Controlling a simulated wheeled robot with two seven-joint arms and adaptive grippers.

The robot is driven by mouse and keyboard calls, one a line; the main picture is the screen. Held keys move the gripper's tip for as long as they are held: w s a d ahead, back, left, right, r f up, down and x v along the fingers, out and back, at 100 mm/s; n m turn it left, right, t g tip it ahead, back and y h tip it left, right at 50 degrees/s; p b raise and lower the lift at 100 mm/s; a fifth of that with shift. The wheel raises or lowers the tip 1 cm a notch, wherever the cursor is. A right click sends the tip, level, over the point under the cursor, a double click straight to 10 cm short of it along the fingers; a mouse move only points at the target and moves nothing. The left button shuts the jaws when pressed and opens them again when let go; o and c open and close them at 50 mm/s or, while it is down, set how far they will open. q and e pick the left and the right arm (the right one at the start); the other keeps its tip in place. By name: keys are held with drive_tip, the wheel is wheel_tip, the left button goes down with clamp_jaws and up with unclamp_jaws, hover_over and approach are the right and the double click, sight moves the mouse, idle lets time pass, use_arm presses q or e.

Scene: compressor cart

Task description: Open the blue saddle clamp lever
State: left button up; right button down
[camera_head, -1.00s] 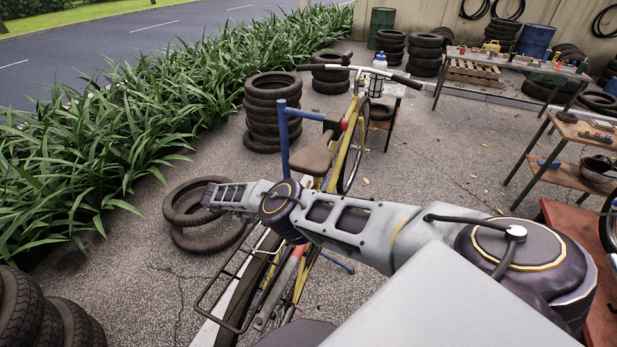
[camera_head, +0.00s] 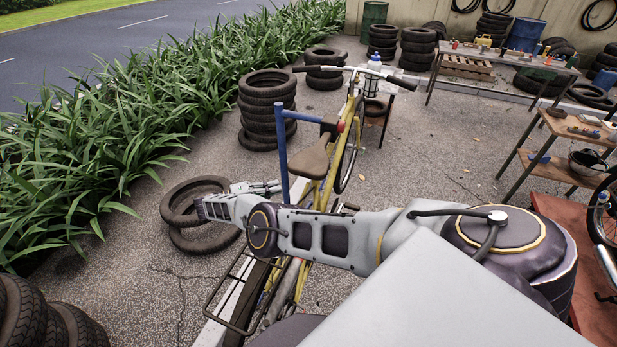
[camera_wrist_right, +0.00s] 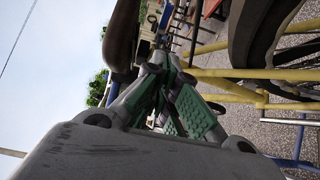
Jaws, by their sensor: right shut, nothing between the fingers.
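A blue stand post (camera_head: 283,155) rises beside a yellow bicycle (camera_head: 347,150). Its arm reaches right to a dark clamp (camera_head: 331,124) with a red part, just above the brown saddle (camera_head: 310,158). I cannot make out a separate blue lever. My right gripper (camera_head: 272,187) is left of the post, below clamp height, partly hidden by my wrist. In the right wrist view my right gripper (camera_wrist_right: 162,62) is shut and empty, its green-padded fingers together. The dark saddle (camera_wrist_right: 124,36) shows beside them, with yellow frame tubes (camera_wrist_right: 225,73) to the right. My left gripper is not in view.
Stacked tyres (camera_head: 265,110) stand behind the post, and loose tyres (camera_head: 190,230) lie left of my wrist. The bicycle's rear rack (camera_head: 240,295) is under my right arm. Workbenches (camera_head: 500,65) stand at the back right. Open pavement lies between them and the bicycle.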

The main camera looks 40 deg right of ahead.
drive_tip(key=shift+r, duration=0.25)
drive_tip(key=shift+d, duration=0.2)
idle(0.4)
drive_tip(key=s+p+x, duration=0.2)
drive_tip(key=x, duration=1)
drive_tip(key=shift+s+a, duration=0.2)
drive_tip(key=shift+s, duration=0.1)
idle(1.4)
idle(0.5)
